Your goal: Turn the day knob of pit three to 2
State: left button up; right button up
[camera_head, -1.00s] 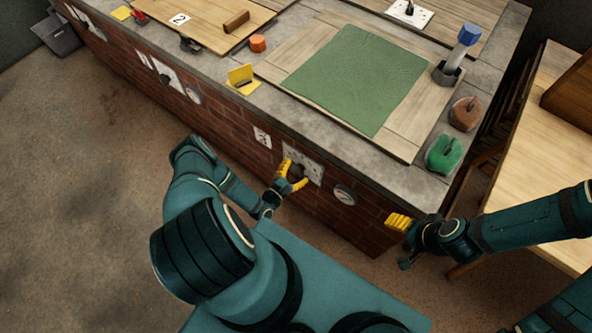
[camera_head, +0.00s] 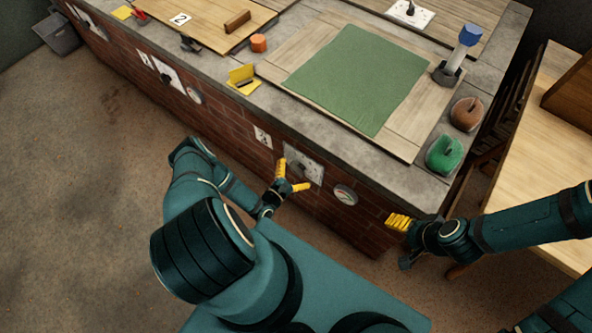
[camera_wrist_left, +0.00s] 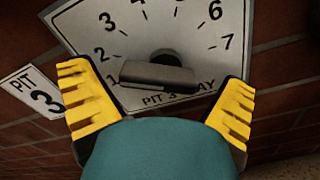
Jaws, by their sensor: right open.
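My right gripper (camera_head: 398,221) is open and empty beside the brick corner.
A round gauge (camera_head: 345,194) sits right of the dial. A green cloth (camera_head: 357,78) covers a board on the counter above. Green (camera_head: 444,155) and brown (camera_head: 466,114) objects stand at the right counter edge. A wooden table (camera_head: 540,150) is at the right.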

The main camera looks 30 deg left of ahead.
aim_at(298, 176)
pick_arm(q)
jog(key=s+a, duration=0.1)
jog(key=s, duration=1.1)
dwell(0.5)
jog(key=w+m+g, duration=0.1)
jog(key=w, duration=0.1)
jog(key=w+d+m+g, duration=0.1)
jog(key=m, duration=0.1)
jog(key=w+r+m+g+h, duration=0.1)
jog(key=w+m, duration=0.1)
jog(key=shift+w+d, duration=0.3)
jog(key=w+d+r+m+g+h, duration=0.1)
jog(key=w+d+r+m+g, duration=0.15)
jog(key=d+m+g, duration=0.45)
jog(key=s+d+r+m+g, duration=0.8)
jog(key=s+r+m, duration=0.3)
jog(key=r+m, duration=0.2)
jog(key=w+d+r+m+t, duration=0.1)
jog(key=w+d+r+m, duration=0.1)
jog(key=w+r, duration=0.3)
jog(key=shift+w+d+r+t, duration=0.2)
jog(key=shift+d+r+t, duration=0.1)
jog(key=shift+d+t, duration=0.1)
